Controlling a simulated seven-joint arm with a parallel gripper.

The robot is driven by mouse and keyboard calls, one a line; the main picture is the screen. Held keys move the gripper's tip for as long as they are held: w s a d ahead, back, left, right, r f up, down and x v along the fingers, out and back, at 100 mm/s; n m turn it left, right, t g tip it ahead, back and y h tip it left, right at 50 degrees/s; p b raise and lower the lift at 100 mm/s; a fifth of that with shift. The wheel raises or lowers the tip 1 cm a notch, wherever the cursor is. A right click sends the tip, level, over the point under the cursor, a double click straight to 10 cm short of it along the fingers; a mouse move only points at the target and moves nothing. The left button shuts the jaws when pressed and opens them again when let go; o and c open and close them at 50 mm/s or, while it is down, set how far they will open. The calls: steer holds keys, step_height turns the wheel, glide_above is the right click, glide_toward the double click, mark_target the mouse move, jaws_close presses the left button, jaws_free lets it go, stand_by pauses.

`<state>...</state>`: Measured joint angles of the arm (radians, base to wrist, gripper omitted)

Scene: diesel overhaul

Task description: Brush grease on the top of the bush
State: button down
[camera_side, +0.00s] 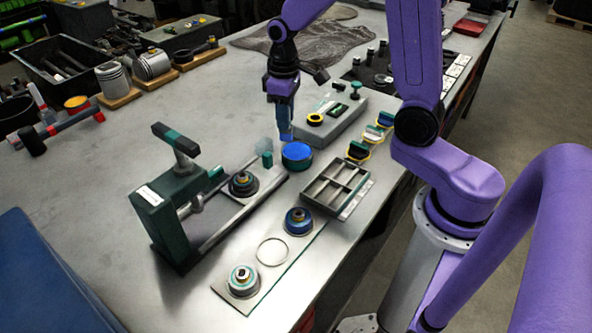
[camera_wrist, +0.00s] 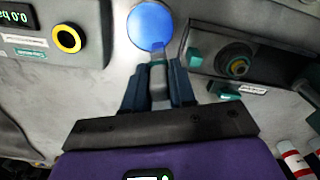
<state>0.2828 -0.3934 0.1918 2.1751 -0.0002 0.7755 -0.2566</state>
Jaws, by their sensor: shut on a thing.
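My gripper (camera_side: 285,120) points down just left of a round blue-topped pot (camera_side: 297,155). In the wrist view its two fingers (camera_wrist: 158,88) are shut on a slim grey handle with a teal band (camera_wrist: 157,63), which looks like the brush. The far end of the handle overlaps the near edge of the blue disc (camera_wrist: 150,25); I cannot tell whether it touches. A round bush with a brass-coloured centre (camera_side: 243,184) sits in the green clamp fixture (camera_side: 178,200). It also shows in the wrist view (camera_wrist: 237,66), right of the fingers. Its top looks dark.
A grey device with a yellow ring (camera_side: 330,118) stands behind the pot. A grey compartment tray (camera_side: 336,186) is to its right. Two similar round parts (camera_side: 299,221) (camera_side: 243,281) and a thin ring (camera_side: 272,252) lie on a plate in front. Open table lies left.

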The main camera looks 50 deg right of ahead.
steer(key=m, duration=0.3)
steer(key=shift+w+a+f+m, duration=0.25)
steer(key=shift+a+f+m, duration=0.05)
steer(key=shift+f+m, duration=0.1)
steer(key=shift+a, duration=0.1)
steer(key=a+r, duration=0.3)
steer(key=a, duration=0.4)
steer(key=a+r, duration=0.3)
steer(key=a, duration=0.4)
steer(key=shift+w+d+f, duration=0.1)
steer(key=shift+w+f, duration=0.05)
steer(key=shift+f, duration=1.15)
steer(key=shift+w+f, duration=0.15)
steer(key=shift+f, duration=1.15)
steer(key=shift+f, duration=0.55)
steer(key=shift+w, duration=0.1)
steer(key=shift+w, duration=0.4)
steer(key=shift+s, duration=0.15)
steer(key=shift+s, duration=0.8)
